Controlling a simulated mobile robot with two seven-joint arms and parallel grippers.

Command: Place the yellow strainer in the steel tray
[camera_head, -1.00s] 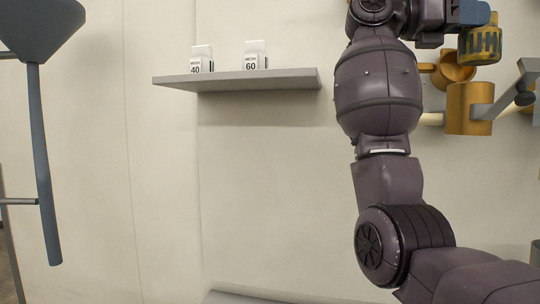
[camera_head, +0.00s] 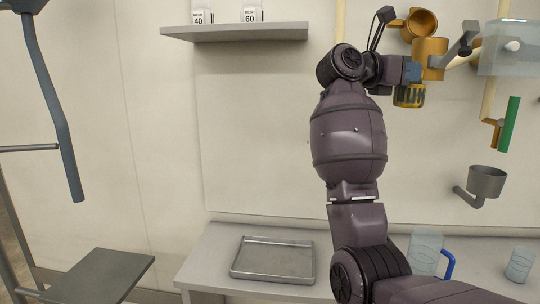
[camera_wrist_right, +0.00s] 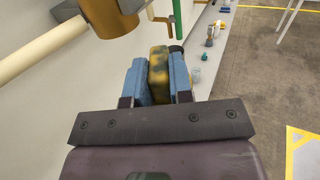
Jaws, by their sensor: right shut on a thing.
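The yellow strainer (camera_head: 409,96) is a short yellow piece with dark markings, at the upper right of the head view. My right gripper (camera_head: 413,73) is shut on it and holds it in the air in front of the wall. In the right wrist view the strainer (camera_wrist_right: 158,62) sits between the two blue fingers (camera_wrist_right: 158,80). The steel tray (camera_head: 240,270) is a shallow grey rectangle lying on the bench, below and left of the strainer. It looks empty. My left gripper is not in view.
Orange cups (camera_head: 430,58) and a grey cup (camera_head: 487,182) are mounted on the wall. A clear jug with blue handle (camera_head: 425,252) and a clear cup (camera_head: 520,264) stand at the bench's right. A shelf (camera_head: 235,31) overhangs above the tray. Bench (camera_head: 212,250) around the tray is clear.

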